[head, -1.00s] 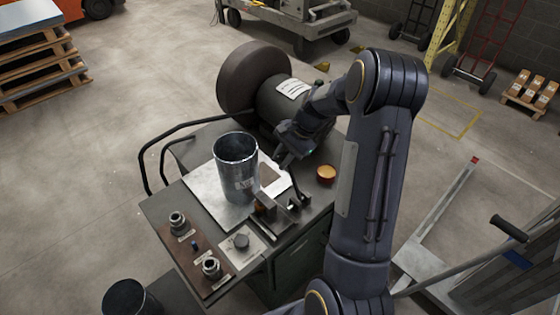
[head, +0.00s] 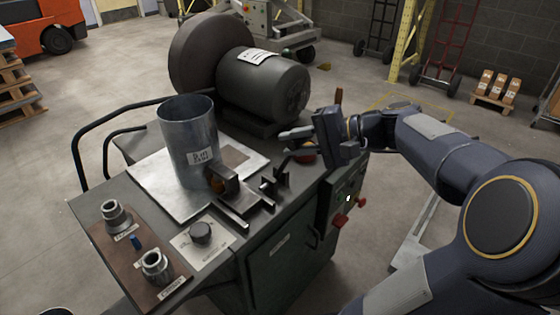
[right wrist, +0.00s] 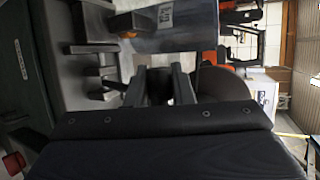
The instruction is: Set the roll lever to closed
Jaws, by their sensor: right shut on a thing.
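My right gripper (head: 290,134) reaches in from the right over the bench's right edge, its fingers pointing left. In the right wrist view its two fingers (right wrist: 161,85) are shut on a dark thing between them. A dark lever arm (head: 285,166), which looks like the roll lever, rises from a black bracket (head: 273,183) toward the fingers. Its upper end is hidden by the gripper, and its exact setting cannot be read. A grey metal duct cylinder (head: 188,140) stands upright on a bright plate; it also shows in the right wrist view (right wrist: 185,25).
A large motor (head: 262,88) stands at the bench's back. A dial knob (head: 201,232) and two threaded fittings (head: 116,216) are at the front left.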

